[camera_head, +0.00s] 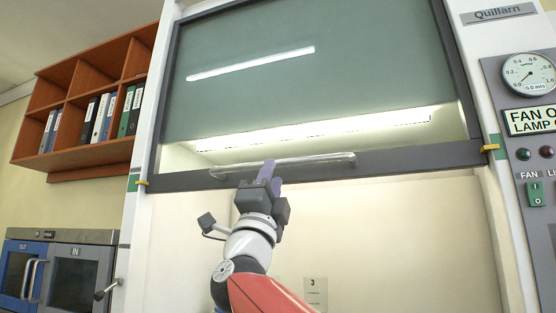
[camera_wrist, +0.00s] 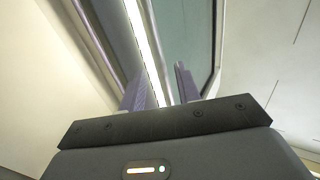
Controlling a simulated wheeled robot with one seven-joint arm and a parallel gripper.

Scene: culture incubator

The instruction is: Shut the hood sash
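The hood sash (camera_head: 330,85) is a grey-green glass pane in a dark frame, raised with an open gap below it. Its dark bottom rail (camera_head: 410,159) carries a long pale handle bar (camera_head: 320,160). My gripper (camera_head: 268,172) is raised at the left part of the handle, fingers pointing up. In the wrist view, the two purple fingers of my gripper (camera_wrist: 160,88) stand apart with nothing clearly between them. A silver bar, seemingly the handle (camera_wrist: 92,35), runs down toward the left finger. Whether it touches the finger I cannot tell.
A lit lamp strip (camera_head: 320,128) shows behind the glass. Yellow markers (camera_head: 489,148) sit at both sides at rail height. The control panel (camera_head: 530,130) with a gauge is at right. A binder shelf (camera_head: 90,95) and an incubator (camera_head: 70,275) are at left. The opening below the sash looks clear.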

